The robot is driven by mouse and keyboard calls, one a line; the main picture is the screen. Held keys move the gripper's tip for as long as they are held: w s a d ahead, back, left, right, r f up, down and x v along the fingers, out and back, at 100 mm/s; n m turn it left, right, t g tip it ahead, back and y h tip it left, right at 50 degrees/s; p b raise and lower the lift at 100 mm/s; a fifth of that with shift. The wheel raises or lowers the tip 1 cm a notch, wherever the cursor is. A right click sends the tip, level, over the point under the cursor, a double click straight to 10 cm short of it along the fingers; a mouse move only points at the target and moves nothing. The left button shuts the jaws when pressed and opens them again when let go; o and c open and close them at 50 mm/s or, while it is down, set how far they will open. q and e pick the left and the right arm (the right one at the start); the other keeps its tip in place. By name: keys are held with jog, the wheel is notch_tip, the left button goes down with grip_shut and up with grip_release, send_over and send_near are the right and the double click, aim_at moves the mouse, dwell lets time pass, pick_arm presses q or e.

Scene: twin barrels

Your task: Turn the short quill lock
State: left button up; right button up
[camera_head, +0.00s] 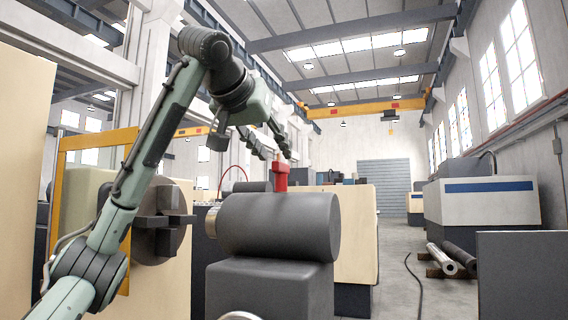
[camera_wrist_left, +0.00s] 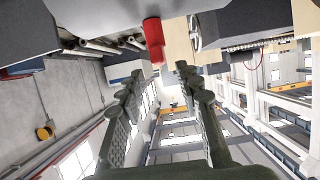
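The short quill lock (camera_head: 281,176) is a red upright handle on top of the grey cylindrical tailstock (camera_head: 285,225). In the left wrist view the red lock (camera_wrist_left: 154,38) shows just beyond the fingertips, roughly in line with the gap between them. My left gripper (camera_head: 273,155) reaches in from the upper left, above the lock, with its two dark fingers apart. In the left wrist view the fingers (camera_wrist_left: 160,75) are open with nothing between them, and I see no contact with the lock. My right gripper is in neither view.
A dark chuck (camera_head: 160,225) on a cream headstock stands left of the tailstock, beside a yellow frame (camera_head: 60,190). Cream machine housings stand behind. The air above the tailstock's right side is free.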

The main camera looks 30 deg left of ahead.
aim_at(281, 163)
pick_arm(q)
jog(key=x, duration=0.4)
jog(key=shift+w+a+f, duration=0.1)
jog(key=shift+w+f, duration=0.05)
jog(key=shift+w+a+f+p, duration=0.15)
jog(key=shift+w+f+p, duration=0.15)
jog(key=shift+w, duration=0.3)
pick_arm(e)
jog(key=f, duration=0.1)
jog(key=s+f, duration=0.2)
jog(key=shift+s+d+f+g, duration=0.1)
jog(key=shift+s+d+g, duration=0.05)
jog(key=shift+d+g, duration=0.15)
pick_arm(q)
grip_shut()
